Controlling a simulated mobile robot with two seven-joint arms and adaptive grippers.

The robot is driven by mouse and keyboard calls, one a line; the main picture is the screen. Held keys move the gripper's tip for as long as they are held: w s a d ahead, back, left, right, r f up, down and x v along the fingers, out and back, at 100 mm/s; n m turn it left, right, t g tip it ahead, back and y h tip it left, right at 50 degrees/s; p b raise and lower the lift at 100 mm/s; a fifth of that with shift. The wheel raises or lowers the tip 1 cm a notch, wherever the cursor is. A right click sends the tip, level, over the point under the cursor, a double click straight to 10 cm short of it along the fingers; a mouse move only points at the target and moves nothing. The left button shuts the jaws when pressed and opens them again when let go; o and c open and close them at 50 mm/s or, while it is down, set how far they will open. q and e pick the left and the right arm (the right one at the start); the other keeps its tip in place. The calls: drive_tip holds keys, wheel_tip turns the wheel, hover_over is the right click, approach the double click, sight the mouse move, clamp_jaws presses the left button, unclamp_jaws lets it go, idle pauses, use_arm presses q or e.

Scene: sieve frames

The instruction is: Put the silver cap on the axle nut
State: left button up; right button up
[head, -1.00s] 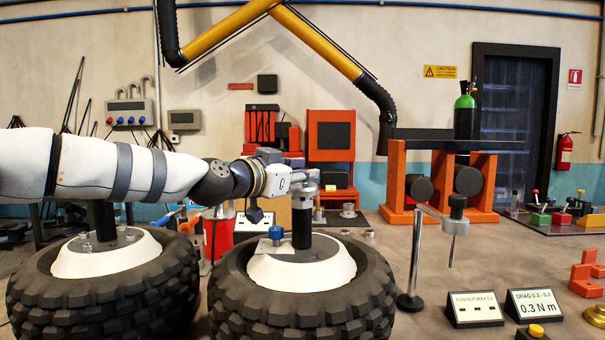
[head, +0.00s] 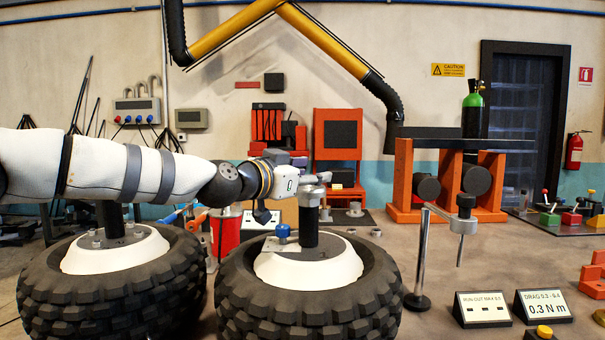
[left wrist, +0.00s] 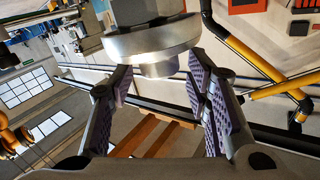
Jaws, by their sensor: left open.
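A silver cap-like round piece (head: 311,190) sits at the top of the black upright axle (head: 308,228) on the right-hand wheel. In the left wrist view a silver flanged disc (left wrist: 152,42) with a shorter round boss fills the top, close by the fingertips. My left gripper (head: 318,180) is at the top of this axle, reaching in from the left. It also shows in the left wrist view (left wrist: 162,85), its padded fingers spread with a gap between them. The axle nut cannot be told apart from the silver piece. My right gripper is out of sight.
A metal stand (head: 421,255) with a hanging probe is to the right. Small signs (head: 483,310) stand at front right.

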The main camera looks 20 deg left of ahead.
use_arm(q)
drive_tip(key=p+v, duration=0.3)
drive_tip(key=v, duration=0.9)
drive_tip(key=shift+r, duration=0.4)
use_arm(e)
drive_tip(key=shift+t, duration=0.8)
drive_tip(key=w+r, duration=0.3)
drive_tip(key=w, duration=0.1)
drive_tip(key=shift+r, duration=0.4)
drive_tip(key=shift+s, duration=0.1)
